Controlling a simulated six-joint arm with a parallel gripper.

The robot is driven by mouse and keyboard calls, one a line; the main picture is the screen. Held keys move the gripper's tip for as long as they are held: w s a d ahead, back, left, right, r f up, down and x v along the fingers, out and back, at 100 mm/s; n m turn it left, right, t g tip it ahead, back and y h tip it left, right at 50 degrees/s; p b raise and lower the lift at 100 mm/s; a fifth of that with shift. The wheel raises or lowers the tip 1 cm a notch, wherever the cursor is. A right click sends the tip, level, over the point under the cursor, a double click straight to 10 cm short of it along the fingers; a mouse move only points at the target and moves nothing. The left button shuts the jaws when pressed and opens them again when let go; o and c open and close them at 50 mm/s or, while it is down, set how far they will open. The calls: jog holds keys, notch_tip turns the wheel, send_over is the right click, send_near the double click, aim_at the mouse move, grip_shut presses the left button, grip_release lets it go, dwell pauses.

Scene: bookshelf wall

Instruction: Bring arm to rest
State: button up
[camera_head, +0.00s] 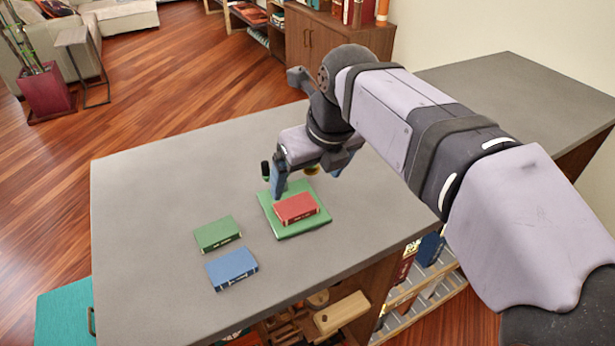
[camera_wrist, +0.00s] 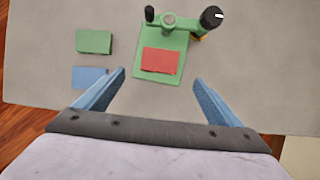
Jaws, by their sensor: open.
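My gripper (camera_wrist: 160,93) is open, its two blue fingers spread wide with nothing between them in the wrist view. In the head view it hangs over the grey tabletop, just behind a green base plate (camera_head: 293,234). A red book (camera_head: 296,207) lies flat on the plate; it also shows in the wrist view (camera_wrist: 159,61), ahead of the fingers and apart from them. My arm comes in from the right and hides part of the green fixture behind the red book.
A green book (camera_head: 217,234) and a blue book (camera_head: 232,268) lie left of the plate. The grey tabletop (camera_head: 150,200) is bare on its left side. Dark knobs (camera_wrist: 211,17) stand on the green fixture (camera_wrist: 180,25). Shelves with books sit below the table's front edge.

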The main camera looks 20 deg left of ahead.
jog(key=s+d+f+n+g+h+p, duration=0.15)
jog(key=d+f+n, duration=0.25)
jog(key=d+n, duration=0.4)
jog(key=d+f+n+h+p, duration=0.1)
jog(key=d+f+n+p, duration=0.3)
jog(key=d, duration=0.5)
jog(key=s+d+f+n+g+p, duration=0.1)
jog(key=s+d+f+n+p, duration=0.1)
jog(key=s+d+f+n, duration=0.5)
jog(key=s+d+n, duration=0.5)
jog(key=n, duration=0.3)
jog(key=shift+s+f+g+h+p, duration=0.15)
jog(key=shift+s+g+h+p, duration=0.2)
jog(key=shift+s, duration=0.05)
